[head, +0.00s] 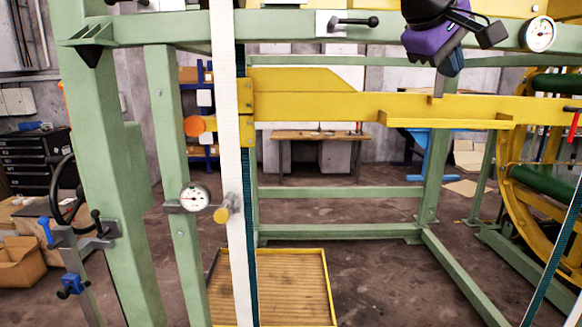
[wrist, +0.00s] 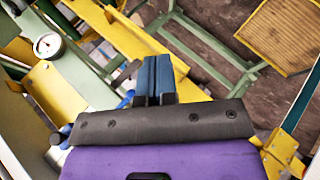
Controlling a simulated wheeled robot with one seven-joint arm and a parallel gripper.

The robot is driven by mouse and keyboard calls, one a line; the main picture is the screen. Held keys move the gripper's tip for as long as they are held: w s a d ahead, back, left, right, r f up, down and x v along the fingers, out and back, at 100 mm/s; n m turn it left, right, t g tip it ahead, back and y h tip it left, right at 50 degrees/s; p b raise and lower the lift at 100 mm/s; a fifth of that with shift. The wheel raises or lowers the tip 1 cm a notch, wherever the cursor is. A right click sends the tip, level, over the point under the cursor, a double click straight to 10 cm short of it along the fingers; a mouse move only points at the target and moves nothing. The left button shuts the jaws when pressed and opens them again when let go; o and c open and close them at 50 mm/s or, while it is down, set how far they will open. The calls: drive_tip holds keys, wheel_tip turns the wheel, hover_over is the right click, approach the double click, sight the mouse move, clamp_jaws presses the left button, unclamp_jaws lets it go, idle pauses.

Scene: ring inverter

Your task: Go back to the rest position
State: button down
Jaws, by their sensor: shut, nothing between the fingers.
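My gripper (head: 452,66) hangs at the top right in the head view, in front of the green upper beam (head: 290,27). Its purple body is tilted, and its fingers point down over the yellow beam (head: 310,101). In the wrist view my gripper (wrist: 153,72) shows two blue fingers side by side, pressed together with nothing between them. It touches nothing that I can see. The upper part of the arm is cut off by the picture's top edge.
A green frame post (head: 110,180) and a white strip (head: 232,150) stand at the left. Dial gauges sit on the post (head: 194,198) and upper beam (head: 540,34). A yellow-rimmed wooden tray (head: 327,275) lies on the floor. A yellow wheel (head: 535,200) stands at the right.

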drive_tip(key=s+d+f+m+y, duration=0.2)
drive_tip(key=s+f+y, duration=0.2)
drive_tip(key=s+f, duration=0.6)
drive_tip(key=s+d+f+m+y, duration=0.2)
drive_tip(key=s+f+y, duration=0.1)
drive_tip(key=s+f, duration=0.7)
drive_tip(key=shift+s+d+f+y, duration=0.15)
drive_tip(key=shift+s+f+y, duration=0.1)
drive_tip(key=shift+y, duration=0.15)
